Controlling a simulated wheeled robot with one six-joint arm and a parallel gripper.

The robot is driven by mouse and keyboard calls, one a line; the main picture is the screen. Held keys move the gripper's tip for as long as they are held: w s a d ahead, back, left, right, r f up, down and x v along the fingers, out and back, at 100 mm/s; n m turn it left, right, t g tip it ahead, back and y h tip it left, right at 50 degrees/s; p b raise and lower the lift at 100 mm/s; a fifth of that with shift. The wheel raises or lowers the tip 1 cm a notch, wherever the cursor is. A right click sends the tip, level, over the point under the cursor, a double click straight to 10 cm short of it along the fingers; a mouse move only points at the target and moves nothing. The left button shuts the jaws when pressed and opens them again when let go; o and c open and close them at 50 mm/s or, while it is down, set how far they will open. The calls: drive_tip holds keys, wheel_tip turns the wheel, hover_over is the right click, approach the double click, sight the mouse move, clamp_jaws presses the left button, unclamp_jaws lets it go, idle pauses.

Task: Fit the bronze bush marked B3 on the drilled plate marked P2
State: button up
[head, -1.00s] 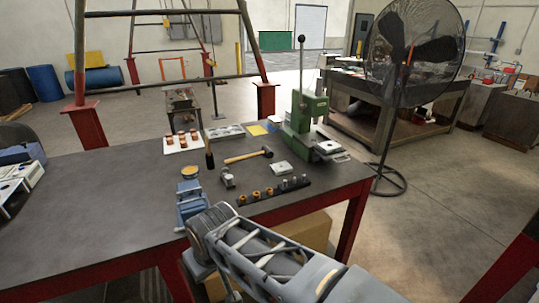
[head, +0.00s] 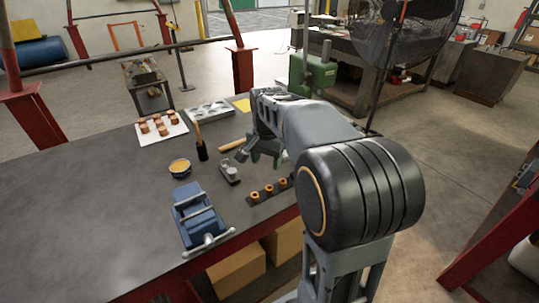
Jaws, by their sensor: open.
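Three bronze bushes (head: 268,190) stand in a row on a dark rack (head: 258,199) near the table's front edge. Their markings are too small to read, so I cannot tell which is B3. My gripper (head: 265,160) is open and appears empty, pointing down over the table beyond the bushes. My arm hides the rack's right end and the table behind it. No plate marked P2 can be made out; a grey plate with holes (head: 211,113) lies at the back, its marking unreadable.
A blue vice (head: 194,212) sits at the front edge. A yellow-topped tin (head: 180,167), a brush (head: 200,140), a small metal tool (head: 229,173) and a white board (head: 176,130) with copper pieces lie nearby. A green press (head: 318,72) stands behind my arm. The table's left is clear.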

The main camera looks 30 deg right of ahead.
sight(270, 186)
drive_tip(key=f, duration=0.4)
drive_tip(key=w+d+f+m, duration=0.1)
drive_tip(key=f, duration=0.4)
drive_tip(key=w+d+f+m, duration=0.1)
drive_tip(key=f, duration=0.4)
drive_tip(key=shift+w+d+f+g, duration=0.1)
drive_tip(key=shift+w+f+g, duration=0.05)
drive_tip(key=shift+f+g, duration=0.15)
drive_tip(key=shift+c, duration=0.2)
drive_tip(key=c, duration=1)
drive_tip(key=shift+r, duration=0.1)
drive_tip(key=shift+r, duration=0.15)
drive_tip(key=shift+r+p, duration=0.7)
drive_tip(key=shift+r, duration=0.15)
